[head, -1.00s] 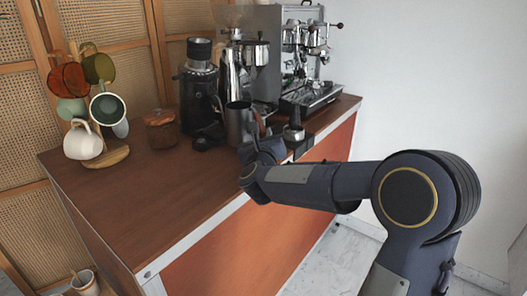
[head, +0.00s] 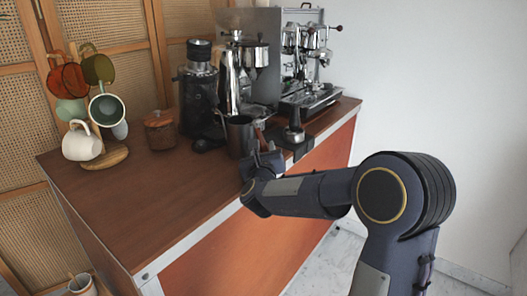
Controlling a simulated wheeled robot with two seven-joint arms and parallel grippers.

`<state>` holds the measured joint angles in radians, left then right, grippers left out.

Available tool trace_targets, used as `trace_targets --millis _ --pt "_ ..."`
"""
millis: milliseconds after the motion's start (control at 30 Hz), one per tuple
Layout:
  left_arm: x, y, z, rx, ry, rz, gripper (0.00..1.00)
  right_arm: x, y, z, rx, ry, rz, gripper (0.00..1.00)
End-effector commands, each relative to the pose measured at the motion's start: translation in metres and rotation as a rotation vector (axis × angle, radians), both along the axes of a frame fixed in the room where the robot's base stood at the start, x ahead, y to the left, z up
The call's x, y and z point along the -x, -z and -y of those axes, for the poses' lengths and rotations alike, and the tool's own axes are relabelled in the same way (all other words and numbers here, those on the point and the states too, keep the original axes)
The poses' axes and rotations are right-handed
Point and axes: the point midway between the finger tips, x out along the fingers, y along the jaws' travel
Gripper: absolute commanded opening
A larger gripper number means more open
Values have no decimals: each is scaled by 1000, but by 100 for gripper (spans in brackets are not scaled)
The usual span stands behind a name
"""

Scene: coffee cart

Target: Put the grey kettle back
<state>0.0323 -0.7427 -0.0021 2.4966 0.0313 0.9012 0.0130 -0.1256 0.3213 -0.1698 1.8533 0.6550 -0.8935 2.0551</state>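The grey kettle (head: 241,139) is an upright, open-topped dark grey vessel near the counter's front edge, to the left of the portafilter. My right gripper (head: 261,156) is at the handle side of the kettle, on its near right, and appears shut on it. The fingertips are small and partly hidden, so the exact grip is hard to see. I cannot tell whether the kettle's base touches the counter. My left gripper is not in view.
A tall silver vessel (head: 231,85) and a black grinder (head: 199,100) stand behind. The espresso machine (head: 308,80) is at the back right, with a portafilter (head: 294,135) in front. A brown canister (head: 160,131) and mug tree (head: 108,157) stand left. The front-left counter (head: 150,210) is clear.

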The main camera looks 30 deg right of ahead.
Motion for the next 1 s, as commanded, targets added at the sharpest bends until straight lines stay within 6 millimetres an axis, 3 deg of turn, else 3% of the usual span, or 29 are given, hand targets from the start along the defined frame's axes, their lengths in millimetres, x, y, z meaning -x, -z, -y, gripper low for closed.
trace_targets --millis 400,800,1000 --pt "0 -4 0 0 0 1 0 3 -3 -2 0 -1 0 40" --pt "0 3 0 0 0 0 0 71 -2 -45 -1 -3 2 40" --pt "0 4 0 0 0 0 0 95 -2 -60 -1 -1 0 40"
